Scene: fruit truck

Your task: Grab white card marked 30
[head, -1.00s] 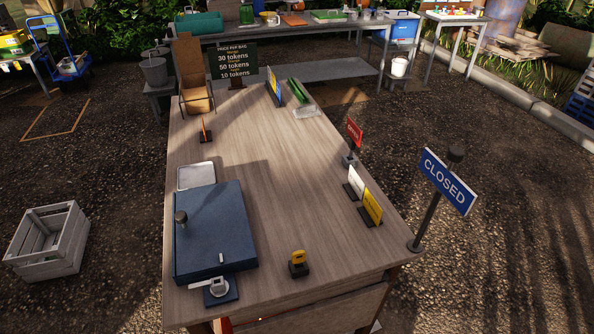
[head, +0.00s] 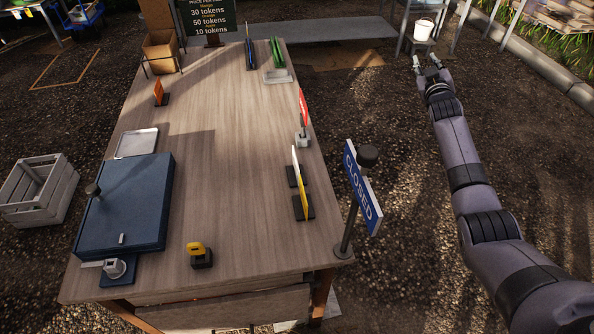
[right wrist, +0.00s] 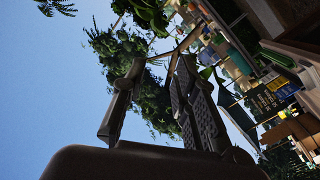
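A white card (head: 296,166) stands edge-on in a dark base near the right edge of the wooden table (head: 215,180). A yellow card (head: 303,194) stands just in front of it. I cannot read any number on the white card from here. My right gripper (head: 425,62) is raised to the right of the table, well away from the card. Its fingers are apart and empty. In the right wrist view, the open fingers (right wrist: 160,72) point at sky and trees, and the card cannot be made out. My left gripper is not in view.
A blue CLOSED sign (head: 362,187) on a post stands at the table's right edge near the cards. A red sign (head: 303,108) is behind them. A blue case (head: 125,205) and yellow stamp-like item (head: 201,254) lie left and in front. The table's middle is clear.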

